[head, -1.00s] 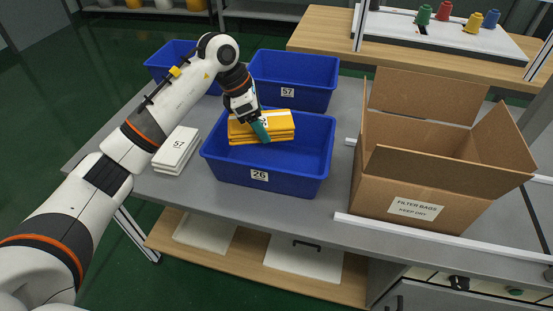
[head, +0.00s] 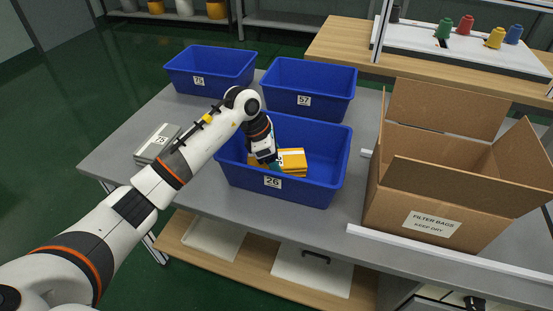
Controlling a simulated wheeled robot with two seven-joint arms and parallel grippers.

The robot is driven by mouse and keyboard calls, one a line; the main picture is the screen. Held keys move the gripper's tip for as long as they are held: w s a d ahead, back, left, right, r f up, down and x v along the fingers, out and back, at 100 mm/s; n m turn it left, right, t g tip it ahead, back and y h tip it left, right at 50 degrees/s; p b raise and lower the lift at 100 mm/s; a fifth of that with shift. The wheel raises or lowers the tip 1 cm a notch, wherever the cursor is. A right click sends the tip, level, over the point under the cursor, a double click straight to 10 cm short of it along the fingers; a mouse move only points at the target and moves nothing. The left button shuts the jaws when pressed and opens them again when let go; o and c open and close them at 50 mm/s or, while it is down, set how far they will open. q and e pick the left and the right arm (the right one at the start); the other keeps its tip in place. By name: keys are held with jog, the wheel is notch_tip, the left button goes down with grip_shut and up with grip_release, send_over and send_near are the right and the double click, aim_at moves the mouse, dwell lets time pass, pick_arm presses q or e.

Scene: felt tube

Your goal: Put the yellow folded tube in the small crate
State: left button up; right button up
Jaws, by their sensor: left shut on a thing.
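The yellow folded tube (head: 293,162) is a flat stack of yellow folds with a pale band on top. It is inside the walls of the front blue crate (head: 318,190), labelled 26. My left gripper (head: 275,162) reaches into this crate and is shut on the tube, with yellow showing on both sides of it. The wrist and gripper hide part of the tube, and I cannot tell whether its underside touches the crate floor. My right gripper is not in view.
Blue crates labelled 75 (head: 212,88) and 57 (head: 305,107) stand behind. A grey folded stack labelled 75 (head: 157,142) lies at left, partly behind my arm. An open cardboard box (head: 418,205) stands right. The table (head: 118,150) is bare at its left end.

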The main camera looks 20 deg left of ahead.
pick_arm(q)
jog(key=o, duration=1.1)
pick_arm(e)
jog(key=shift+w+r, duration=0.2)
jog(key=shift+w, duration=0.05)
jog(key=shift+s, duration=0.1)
pick_arm(q)
jog(key=shift+r, duration=0.1)
jog(key=v, duration=0.6)
jog(key=shift+a+r, duration=0.2)
jog(key=shift+r, duration=0.2)
jog(key=v, duration=0.4)
jog(key=shift+s+a+r, duration=0.1)
jog(key=shift+a+r, duration=0.05)
jog(key=shift+r, duration=0.35)
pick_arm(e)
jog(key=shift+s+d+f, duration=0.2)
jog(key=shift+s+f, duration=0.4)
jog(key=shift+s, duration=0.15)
